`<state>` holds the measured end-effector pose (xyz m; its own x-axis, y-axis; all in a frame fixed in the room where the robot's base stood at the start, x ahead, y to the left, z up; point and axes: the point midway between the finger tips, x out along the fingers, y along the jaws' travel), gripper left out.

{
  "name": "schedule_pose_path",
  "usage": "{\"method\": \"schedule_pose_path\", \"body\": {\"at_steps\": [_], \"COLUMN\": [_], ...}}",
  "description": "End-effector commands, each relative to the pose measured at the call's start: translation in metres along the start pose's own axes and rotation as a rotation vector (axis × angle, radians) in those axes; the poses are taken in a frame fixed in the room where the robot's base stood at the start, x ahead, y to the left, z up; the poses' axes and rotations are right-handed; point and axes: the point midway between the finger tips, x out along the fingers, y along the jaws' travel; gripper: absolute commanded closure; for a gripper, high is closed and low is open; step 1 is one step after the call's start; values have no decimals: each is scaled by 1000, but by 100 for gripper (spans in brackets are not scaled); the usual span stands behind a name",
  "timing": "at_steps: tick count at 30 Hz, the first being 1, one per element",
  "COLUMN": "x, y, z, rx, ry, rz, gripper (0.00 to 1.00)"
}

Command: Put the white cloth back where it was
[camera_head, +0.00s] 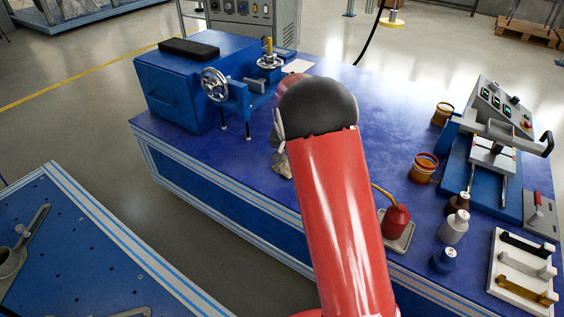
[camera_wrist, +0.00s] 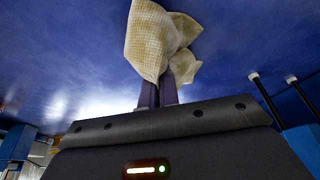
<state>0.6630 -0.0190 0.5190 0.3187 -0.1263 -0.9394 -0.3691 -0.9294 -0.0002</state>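The white cloth (camera_wrist: 160,38), a pale cream waffle weave, is bunched at the fingertips of my gripper (camera_wrist: 158,92) in the wrist view. The two dark fingers are close together and pinch it, and its folds spread out on both sides beyond the tips. The blue tabletop lies behind the cloth; whether they touch I cannot tell. In the head view my red arm hides most of the gripper. Only a pale patch of the cloth (camera_head: 283,165) shows at the left of the arm, over the blue table (camera_head: 345,82).
A blue machine with handwheels (camera_head: 213,85) stands at the table's back left. On the right are a press with a control panel (camera_head: 500,110), orange jars (camera_head: 423,168), several small bottles (camera_head: 454,227), a red oil can (camera_head: 396,222) and a white rack (camera_head: 500,268).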

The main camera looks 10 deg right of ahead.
Motion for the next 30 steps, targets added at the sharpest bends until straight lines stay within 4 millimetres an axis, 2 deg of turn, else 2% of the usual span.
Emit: {"method": "schedule_pose_path", "body": {"at_steps": [6,17,27,30], "x": [11,14,14,14], "y": [21,25,25,25], "z": [8,10,10,10], "rx": [0,-1,-1,-1], "ry": [-1,0,0,0], "rz": [0,-1,0,0], "gripper": [100,100,56,55]}}
